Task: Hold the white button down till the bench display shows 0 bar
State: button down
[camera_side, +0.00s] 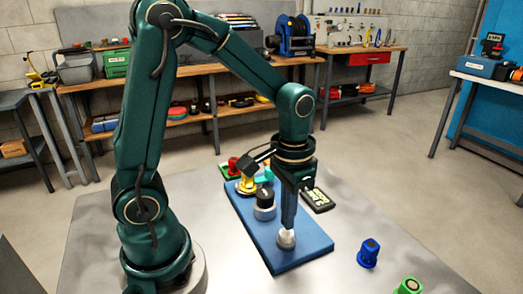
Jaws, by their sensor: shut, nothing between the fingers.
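The white button (286,240) sits on a round pale base near the front of the blue board (303,257). My gripper (288,227) points straight down at it, fingers shut and empty. The fingertips meet the top of the button in the picture; whether the button is pressed in cannot be told. The display (318,200) is a dark, flat unit with pale characters, lying on the bench right of the board. Its characters are too small to read.
A black knob on a grey base (265,208) and a yellow part (246,186) stand behind the button on the board. A red part (232,165) is further back. A blue fitting (368,253) and a green fitting (409,286) stand at the right. The bench (350,215) is clear between board and fittings.

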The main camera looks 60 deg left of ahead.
jog(key=shift+f, duration=0.1)
dwell(0.3)
jog(key=shift+f, duration=1.05)
jog(key=shift+r, duration=0.1)
dwell(1.9)
jog(key=shift+r, duration=3.4)
jog(key=shift+r, duration=0.15)
jog(key=s+d+r+t, duration=0.1)
jog(key=s+r+t, duration=0.3)
jog(key=s, duration=0.3)
jog(key=shift+d+t, duration=0.25)
jog(key=shift+t, duration=0.55)
